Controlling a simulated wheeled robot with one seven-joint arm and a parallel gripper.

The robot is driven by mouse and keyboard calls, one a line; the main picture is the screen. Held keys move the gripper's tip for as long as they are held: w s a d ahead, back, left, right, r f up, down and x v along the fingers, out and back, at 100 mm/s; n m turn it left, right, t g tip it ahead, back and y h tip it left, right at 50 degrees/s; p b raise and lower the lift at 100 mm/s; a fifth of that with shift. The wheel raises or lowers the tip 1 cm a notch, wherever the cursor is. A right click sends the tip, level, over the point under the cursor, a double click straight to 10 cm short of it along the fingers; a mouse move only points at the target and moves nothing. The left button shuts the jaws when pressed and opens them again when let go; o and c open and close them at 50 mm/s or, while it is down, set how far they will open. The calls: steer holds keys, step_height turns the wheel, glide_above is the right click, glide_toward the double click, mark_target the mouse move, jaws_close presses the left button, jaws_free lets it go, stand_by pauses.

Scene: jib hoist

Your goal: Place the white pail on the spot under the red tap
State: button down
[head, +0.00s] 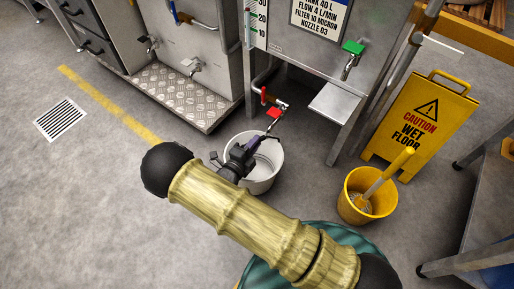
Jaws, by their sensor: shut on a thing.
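The white pail (264,185) is near the middle of the head view, upright, close to the front of the grey tank stand. My gripper (252,149) reaches over the pail and is shut on it. The fingers cover part of the pail's opening, and their exact grip point is hard to see. The red tap (273,112) shows just above and behind the pail's right rim in the picture. The floor spot under the tap is hidden by the pail and gripper. I cannot tell whether the pail's base touches the floor.
A green tap (352,47) sits above a small metal shelf (334,103). A yellow bucket (366,197) and a yellow wet floor sign (421,122) stand on the right. A checker-plate platform (178,97) is at back left. The left floor is clear around a drain grate (60,119).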

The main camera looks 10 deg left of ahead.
steer(key=shift+w, duration=0.3)
steer(key=shift+w+d+b, duration=0.25)
steer(key=shift+w+b, duration=0.1)
steer(key=shift+w, duration=0.35)
steer(key=shift+f+b, duration=1.4)
steer(key=shift+f, duration=0.3)
steer(key=shift+f, duration=0.15)
steer(key=c, duration=1.4)
jaws_free()
steer(key=shift+o, duration=0.2)
